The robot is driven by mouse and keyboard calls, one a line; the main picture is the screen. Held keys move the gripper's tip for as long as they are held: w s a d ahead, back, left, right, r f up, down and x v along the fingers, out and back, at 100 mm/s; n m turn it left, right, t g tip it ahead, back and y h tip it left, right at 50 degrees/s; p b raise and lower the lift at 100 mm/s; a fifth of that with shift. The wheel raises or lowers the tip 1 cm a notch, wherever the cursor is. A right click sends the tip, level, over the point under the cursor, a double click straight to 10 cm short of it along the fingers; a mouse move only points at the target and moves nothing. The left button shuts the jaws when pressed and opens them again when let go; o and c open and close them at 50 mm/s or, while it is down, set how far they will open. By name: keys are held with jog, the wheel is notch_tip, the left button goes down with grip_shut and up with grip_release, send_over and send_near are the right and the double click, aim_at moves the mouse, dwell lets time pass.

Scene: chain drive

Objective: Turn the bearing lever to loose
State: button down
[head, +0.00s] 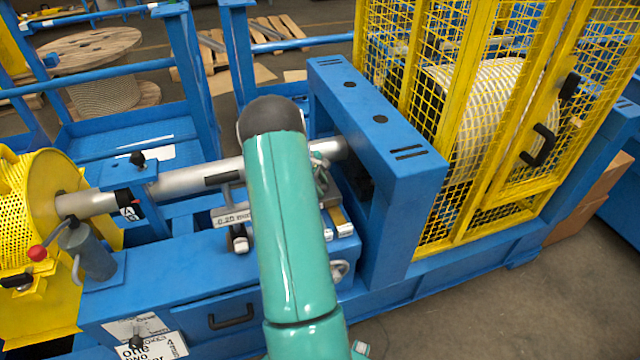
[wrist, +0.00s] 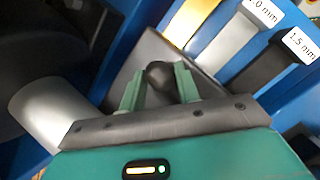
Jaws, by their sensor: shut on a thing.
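In the wrist view, my gripper (wrist: 160,88) has its two green fingers closed on either side of a dark round knob (wrist: 160,72). A flat grey plate (wrist: 150,50) lies behind the knob. I take the knob as the bearing lever's end, but its shaft and any loose mark are hidden. In the head view, my teal arm covers most of this spot. Only a bit of my gripper (head: 321,172) shows to the right of the arm, beside the silver shaft (head: 205,172).
Shim strips (head: 340,222) lie right of my arm; labels 1.0 mm (wrist: 263,14) and 1.5 mm (wrist: 301,45) show in the wrist view. A blue upright frame (head: 375,150) and yellow mesh guard (head: 480,130) stand to the right. A red-knobbed lever (head: 37,253) is at far left.

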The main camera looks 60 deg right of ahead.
jog(key=a+m+y, duration=0.1)
jog(key=a+m, duration=0.1)
jog(key=s+a+m, duration=0.1)
jog(key=m, duration=0.1)
jog(key=s+a+m+y, duration=0.1)
jog(key=a+m, duration=0.1)
jog(key=shift+s+a+m+g+y, duration=0.15)
jog(key=shift+a+m+g+y, duration=0.15)
jog(key=shift+a, duration=0.05)
jog(key=shift+a+m+y, duration=0.5)
jog(key=shift+a+m, duration=0.35)
jog(key=shift+m, duration=0.15)
jog(key=shift+a+m+y, duration=0.3)
jog(key=shift+a+m, duration=0.55)
jog(key=shift+m, duration=0.05)
jog(key=a+m, duration=0.1)
jog(key=w+a+m+t+y, duration=0.1)
jog(key=m, duration=0.1)
jog(key=w+a+m, duration=0.1)
jog(key=a, duration=0.1)
jog(key=shift+m+t+y, duration=0.3)
jog(key=shift+m+y, duration=0.1)
jog(key=shift+w+a+m+t, duration=0.3)
jog(key=shift+w+a+m, duration=0.25)
jog(key=shift+m, duration=0.25)
jog(key=c, duration=1.3)
grip_release()
